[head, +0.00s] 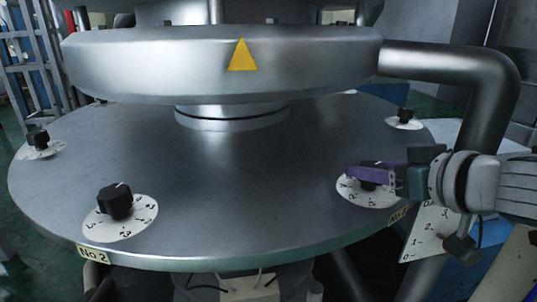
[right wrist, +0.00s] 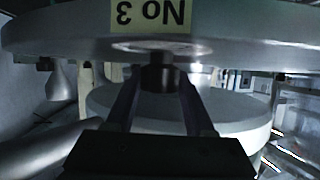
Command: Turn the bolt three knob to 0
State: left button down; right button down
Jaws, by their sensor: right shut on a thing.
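The bolt three knob (right wrist: 158,73) is a dark cylinder near the "No 3" label (right wrist: 150,15), which appears upside down in the right wrist view. My right gripper (head: 366,174) reaches in from the right over the white numbered dial (head: 368,198) at the right side of the round metal plate. It is shut on the knob, with one finger on each side of it in the right wrist view. The gripper covers most of the knob in the head view, so its pointer and setting cannot be read. My left gripper is not in view.
The No 2 knob (head: 116,201) stands on its dial above the "No 2" label (head: 94,252). Other knobs sit at far left (head: 38,138) and back right (head: 405,116). A thick metal disc (head: 220,75) overhangs the plate; a bent pipe (head: 465,65) rises behind my right arm.

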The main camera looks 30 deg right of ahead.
jog(key=shift+n+y+p, duration=0.4)
jog(key=shift+n+y, duration=0.6)
jog(key=shift+y, duration=0.1)
jog(key=shift+d+n+y, duration=0.1)
jog(key=shift+n+y, duration=0.3)
jog(key=shift+y, duration=0.1)
jog(key=shift+f+n+g+y, duration=0.1)
jog(key=shift+n+g+y, duration=0.2)
jog(key=shift+n+y, duration=0.15)
jog(key=n+g+y+b, duration=0.2)
jog(key=n+y+b, duration=0.1)
jog(key=b, duration=0.3)
jog(key=n+g+y+b, duration=0.2)
jog(key=n+y+b, duration=0.1)
jog(key=b, duration=0.3)
jog(key=n+g+y+b, duration=0.3)
jog(key=n+b, duration=0.1)
jog(key=b, duration=0.2)
jog(key=shift+w+f+n+y, duration=0.2)
jog(key=shift+f+n+y, duration=0.05)
jog(key=shift+f, duration=0.1)
jog(key=shift+g+b, duration=0.4)
jog(key=shift+b, duration=0.3)
jog(key=shift+s+r+n+b, duration=0.1)
jog(key=shift+r+n+b, duration=0.15)
jog(key=shift+n+b, duration=0.1)
jog(key=shift+r+g, duration=0.15)
jog(key=shift+g, duration=0.15)
